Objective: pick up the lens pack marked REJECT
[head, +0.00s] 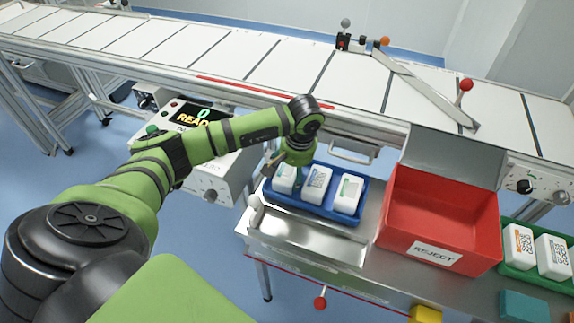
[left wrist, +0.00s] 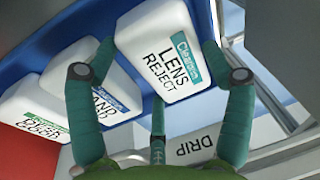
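The white lens pack marked LENS REJECT (left wrist: 168,72), with a teal band on its label, fills the middle of the left wrist view. It is the leftmost pack (head: 284,181) in the blue tray (head: 327,214) in the head view. My left gripper (head: 288,166) is just above this pack, partly covering it. In the left wrist view its green fingers (left wrist: 160,58) are spread, one on each side of the pack and a third below. I cannot tell whether any finger touches it. Two other white packs, blue-labelled (head: 317,186) and green-labelled (head: 348,194), stand to its right in the tray. My right gripper is not in view.
A red bin labelled REJECT (head: 437,253) stands right of the blue tray, and a green tray (head: 523,272) with white packs stands further right. A metal trough (head: 310,238) lies in front. The conveyor (head: 270,60) runs behind. A control box (head: 212,168) is left.

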